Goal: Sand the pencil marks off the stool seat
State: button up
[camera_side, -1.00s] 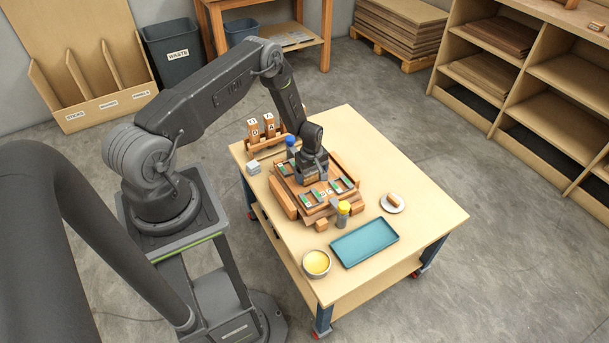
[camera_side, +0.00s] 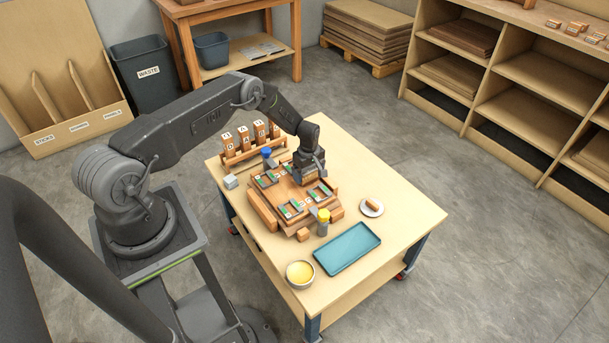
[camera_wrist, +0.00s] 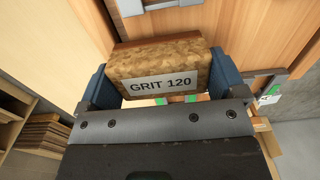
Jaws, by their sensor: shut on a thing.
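The stool seat (camera_side: 290,188) is a wooden panel lying on a stacked base on the table, with dark green-and-white framed pieces (camera_side: 291,209) near its corners. Its wood also shows in the wrist view (camera_wrist: 232,40). My gripper (camera_side: 308,178) is over the right back part of the seat. In the wrist view my gripper (camera_wrist: 158,82) has its blue fingers shut on a tan sanding block (camera_wrist: 150,65) labelled GRIT 120. I cannot tell whether the block touches the wood. Pencil marks cannot be made out; the block and gripper hide part of the seat.
A yellow-capped bottle (camera_side: 323,222), a bowl of yellow stuff (camera_side: 300,273), a teal tray (camera_side: 347,248) and a small plate (camera_side: 371,208) stand at the front and right. A rack of lettered wooden blocks (camera_side: 250,144) and a blue-capped bottle (camera_side: 267,157) are behind.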

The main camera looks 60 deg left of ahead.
jog(key=shift+r, duration=3.6)
